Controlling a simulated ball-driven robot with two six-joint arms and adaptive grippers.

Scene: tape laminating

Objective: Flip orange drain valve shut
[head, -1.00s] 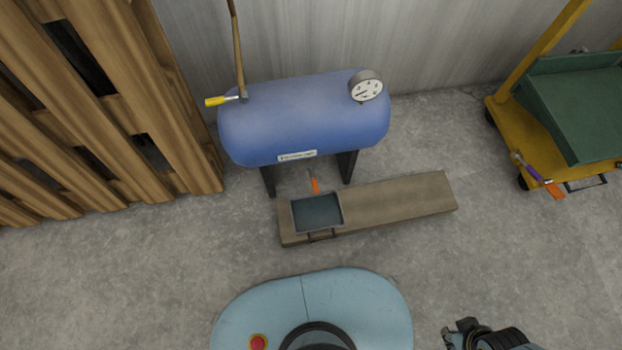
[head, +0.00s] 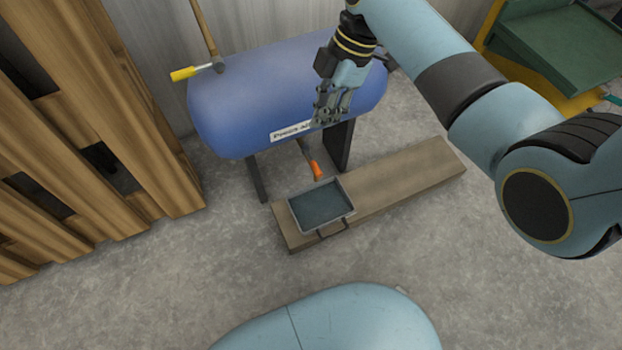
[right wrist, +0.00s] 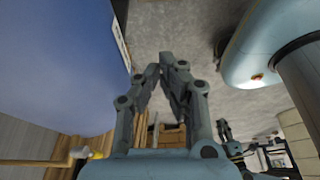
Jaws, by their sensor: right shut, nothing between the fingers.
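The orange drain valve handle (head: 315,168) hangs at the end of a thin brown pipe (head: 305,147) under the blue tank (head: 250,95). The handle points down toward the grey tray (head: 321,204), roughly in line with the pipe. My right gripper (head: 321,122) is shut and empty in front of the tank's lower right side, above the handle and apart from it in the picture. Its closed fingertips also show in the right wrist view (right wrist: 167,60). I cannot make out the orange handle there. What looks like my left gripper (right wrist: 226,133) is small and dark there.
The tray sits on a wooden plank (head: 410,180) below the tank. A wooden pallet (head: 120,120) stands left, a green-topped cart (head: 555,45) right.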

